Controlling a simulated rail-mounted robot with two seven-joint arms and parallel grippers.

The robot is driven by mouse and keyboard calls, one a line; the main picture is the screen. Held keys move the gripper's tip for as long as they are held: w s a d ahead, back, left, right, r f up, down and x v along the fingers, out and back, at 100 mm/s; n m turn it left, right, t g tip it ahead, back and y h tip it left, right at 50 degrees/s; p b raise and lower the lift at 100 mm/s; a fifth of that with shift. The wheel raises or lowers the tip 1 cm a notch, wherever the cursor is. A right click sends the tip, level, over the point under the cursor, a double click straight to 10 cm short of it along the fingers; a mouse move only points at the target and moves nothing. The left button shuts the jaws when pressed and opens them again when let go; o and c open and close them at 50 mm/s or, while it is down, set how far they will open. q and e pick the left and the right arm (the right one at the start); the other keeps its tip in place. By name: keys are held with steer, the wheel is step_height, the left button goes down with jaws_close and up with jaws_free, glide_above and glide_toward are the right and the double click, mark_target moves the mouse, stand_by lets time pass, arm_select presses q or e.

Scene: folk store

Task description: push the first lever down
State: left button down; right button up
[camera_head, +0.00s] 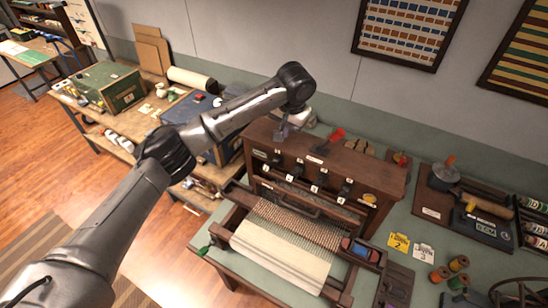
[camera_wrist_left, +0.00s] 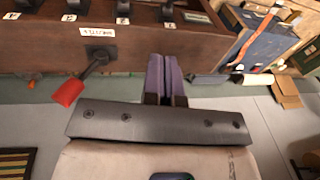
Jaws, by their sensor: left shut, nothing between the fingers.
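A dark wooden cabinet (camera_head: 385,185) stands behind the loom, with a row of small black levers on its front above white labels. The leftmost lever (camera_head: 277,160) is just below my left gripper (camera_head: 283,131), which hangs at the cabinet's top left. In the left wrist view the shut, empty purple fingers (camera_wrist_left: 166,65) point towards the nearest small lever (camera_wrist_left: 167,13); I cannot tell whether they touch it. A red-handled lever (camera_head: 335,135) stands on the cabinet top; its red grip also shows in the wrist view (camera_wrist_left: 68,92). The label letters are too small to read surely.
The loom (camera_head: 285,257) with cream cloth sits in front of the cabinet. A blue box (camera_wrist_left: 258,45) stands beside the cabinet's end. Thread spools (camera_head: 459,263) and numbered tags (camera_head: 398,242) lie on the table to the right. My left arm crosses the workbench at left.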

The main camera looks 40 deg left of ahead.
arm_select(q)
steer(key=p, duration=0.3)
glide_above(274, 164)
steer(key=w+d, duration=0.1)
steer(key=d, duration=0.1)
step_height(274, 164, down, 10)
steer(key=r, duration=0.1)
steer(key=shift+s+a+f+p, duration=0.2)
steer(key=shift+s+a+f, duration=0.05)
steer(key=shift+f, duration=0.3)
steer(key=shift+s+a+f+p, duration=0.2)
steer(key=shift+s+a+f, duration=0.1)
steer(key=shift+f, duration=0.3)
steer(key=shift+s+a+f+p, duration=0.2)
steer(key=shift+s+f, duration=0.05)
steer(key=shift+f, duration=0.3)
steer(key=shift+d, duration=0.15)
